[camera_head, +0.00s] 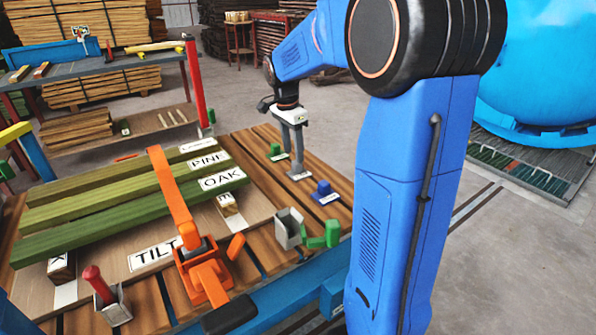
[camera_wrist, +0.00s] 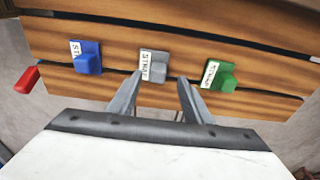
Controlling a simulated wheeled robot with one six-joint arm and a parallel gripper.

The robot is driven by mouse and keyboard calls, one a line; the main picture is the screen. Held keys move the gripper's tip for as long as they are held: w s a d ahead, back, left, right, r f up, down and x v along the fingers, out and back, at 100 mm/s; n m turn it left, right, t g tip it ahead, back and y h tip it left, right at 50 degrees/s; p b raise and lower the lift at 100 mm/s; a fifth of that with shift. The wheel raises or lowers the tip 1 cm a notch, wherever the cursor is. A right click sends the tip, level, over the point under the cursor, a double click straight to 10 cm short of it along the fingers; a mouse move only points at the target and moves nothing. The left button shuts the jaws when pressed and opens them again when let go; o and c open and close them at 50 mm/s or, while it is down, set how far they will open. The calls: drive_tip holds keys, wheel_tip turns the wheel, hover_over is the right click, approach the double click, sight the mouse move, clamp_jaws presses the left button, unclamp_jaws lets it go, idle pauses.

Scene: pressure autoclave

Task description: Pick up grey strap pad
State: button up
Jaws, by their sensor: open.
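The grey strap pad (camera_wrist: 154,68) lies on the slatted wooden table, with a white label on its left side in the wrist view. It sits between a blue pad (camera_wrist: 88,58) and a green pad (camera_wrist: 222,76). My gripper (camera_wrist: 155,84) is open and empty, its two fingers pointing toward the grey pad. In the head view my gripper (camera_head: 291,128) hangs straight down above the table, and the grey pad (camera_head: 300,171) shows just below it. Whether the fingertips reach beside the pad cannot be told.
In the head view the blue pad (camera_head: 323,188) and green pad (camera_head: 276,152) flank the grey one. An orange clamp (camera_head: 203,275), long green boards (camera_head: 130,220), a grey holder (camera_head: 289,229) and a green handle (camera_head: 326,236) share the table. A blue vessel (camera_head: 540,65) stands at right.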

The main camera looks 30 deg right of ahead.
sight(299, 169)
drive_tip(key=shift+s+d+f, duration=0.1)
drive_tip(key=shift+d+f, duration=0.1)
drive_tip(key=shift+f, duration=0.7)
drive_tip(key=shift+w+d+f, duration=0.1)
drive_tip(key=shift+d+f, duration=0.15)
drive_tip(key=shift+f, duration=0.65)
drive_tip(key=shift+s+d+f, duration=0.1)
drive_tip(key=shift+d+f, duration=0.1)
drive_tip(key=shift+f, duration=0.7)
drive_tip(key=c, duration=1.1)
